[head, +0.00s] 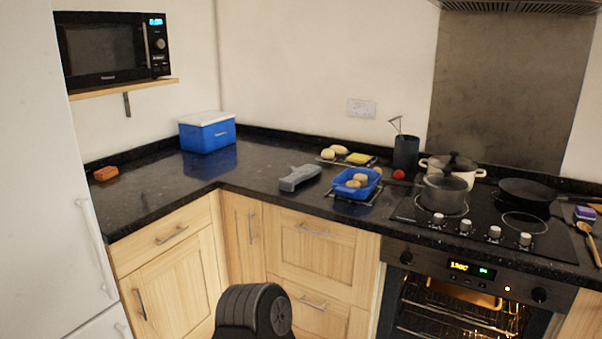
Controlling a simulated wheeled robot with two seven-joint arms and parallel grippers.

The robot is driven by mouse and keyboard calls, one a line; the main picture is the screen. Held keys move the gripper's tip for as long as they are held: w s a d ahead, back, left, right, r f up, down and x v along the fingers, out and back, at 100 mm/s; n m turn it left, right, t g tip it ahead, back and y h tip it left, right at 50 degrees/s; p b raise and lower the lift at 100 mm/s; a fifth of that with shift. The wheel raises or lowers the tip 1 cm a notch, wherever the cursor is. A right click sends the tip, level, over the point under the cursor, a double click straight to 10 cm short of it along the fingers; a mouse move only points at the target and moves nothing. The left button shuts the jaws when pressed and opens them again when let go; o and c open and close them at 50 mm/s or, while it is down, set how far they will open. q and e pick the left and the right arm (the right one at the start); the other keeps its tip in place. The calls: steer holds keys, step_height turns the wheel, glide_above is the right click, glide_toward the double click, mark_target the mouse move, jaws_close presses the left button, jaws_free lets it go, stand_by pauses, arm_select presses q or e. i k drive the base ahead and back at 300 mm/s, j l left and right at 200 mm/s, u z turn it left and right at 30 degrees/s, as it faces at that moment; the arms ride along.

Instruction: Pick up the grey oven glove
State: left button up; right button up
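The grey oven glove (299,178) lies on the black granite counter (262,180), near the inner corner, left of the blue dish. It looks flat and elongated, with a narrower part sticking out at its upper left. Nothing covers it. Neither of my grippers shows in the head view, so I cannot see whether they are open or shut.
A blue dish (342,189) with round items stands on a rack right of the glove. Beyond are a board with food (349,158), a dark utensil pot (405,153) and pans on the hob (471,220). A blue box (207,137) stands left. The lit oven (462,300) is below.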

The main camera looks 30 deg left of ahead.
mark_target(303, 172)
steer(key=i+j+z, duration=0.15)
steer(key=j, duration=0.4)
steer(key=i+j+z, duration=0.1)
steer(key=j, duration=0.5)
steer(key=i+j+z, duration=0.15)
steer(key=j, duration=0.4)
steer(key=i+j+z, duration=0.1)
steer(key=j, duration=0.5)
steer(key=i+j+z, duration=0.15)
steer(key=j, duration=0.45)
